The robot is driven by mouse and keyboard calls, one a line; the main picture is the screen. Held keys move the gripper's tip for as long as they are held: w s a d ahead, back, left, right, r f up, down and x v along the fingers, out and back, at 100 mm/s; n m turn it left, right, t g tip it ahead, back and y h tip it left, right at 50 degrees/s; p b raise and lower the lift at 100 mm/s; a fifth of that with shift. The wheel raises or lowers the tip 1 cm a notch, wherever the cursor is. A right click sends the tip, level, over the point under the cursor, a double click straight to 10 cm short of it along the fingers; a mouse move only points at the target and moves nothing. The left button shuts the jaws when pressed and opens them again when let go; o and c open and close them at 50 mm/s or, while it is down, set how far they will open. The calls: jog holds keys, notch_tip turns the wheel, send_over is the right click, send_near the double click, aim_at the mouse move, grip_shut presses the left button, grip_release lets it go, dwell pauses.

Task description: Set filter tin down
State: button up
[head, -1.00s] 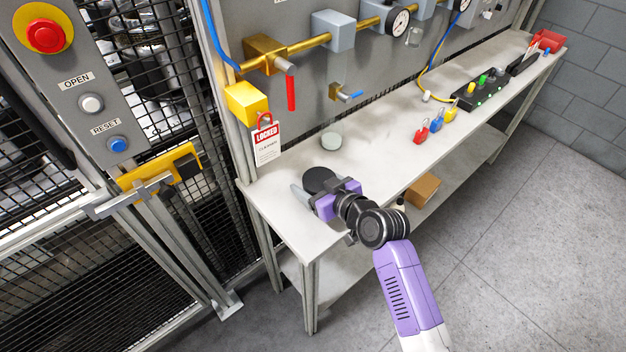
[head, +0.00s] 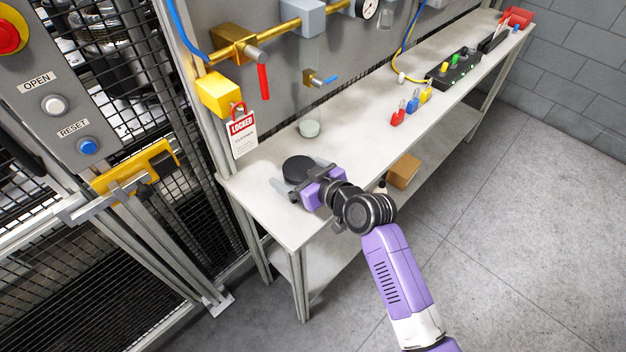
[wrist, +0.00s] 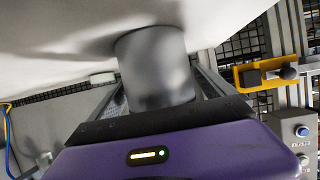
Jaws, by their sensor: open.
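The filter tin appears as a round, black-topped tin (head: 298,169) at the near left end of the workbench (head: 262,208). It looks upright and seems to rest on the bench top. In the wrist view it is a smooth grey cylinder (wrist: 155,68), with a dark shadow where it meets the pale surface. My gripper (head: 300,176), with a purple body, reaches in from the front right. Its fingers are open, one on each side of the tin. Whether either finger still touches the tin cannot be told.
A small pale round disc (head: 309,128) lies behind the tin. A red-and-white LOCKED tag (head: 242,134) hangs from a yellow box near the bench's left end. Padlocks (head: 412,104) stand farther right. A cardboard box (head: 403,171) is on the lower shelf. Mid-bench is clear.

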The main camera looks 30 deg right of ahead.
jog(key=b+v, duration=0.1)
jog(key=v, duration=0.9)
jog(key=shift+s+d, duration=0.1)
jog(key=shift+s, duration=0.3)
jog(key=s+a+f+m+h, duration=0.1)
jog(key=s+f+m+h, duration=0.15)
jog(key=s, duration=0.65)
jog(key=s+a+f+m+h, duration=0.1)
jog(key=s+f, duration=0.2)
jog(key=s, duration=0.5)
jog(key=s+r+t, duration=0.1)
jog(key=s+r, duration=0.3)
jog(key=s, duration=0.4)
jog(key=s+r+t, duration=0.1)
jog(key=s+r, duration=0.4)
jog(key=s, duration=0.4)
jog(key=shift+n, duration=0.45)
jog(key=shift+a+y, duration=0.15)
jog(key=shift+y, duration=0.1)
jog(key=shift+f+b, duration=0.65)
jog(key=shift+b, duration=0.1)
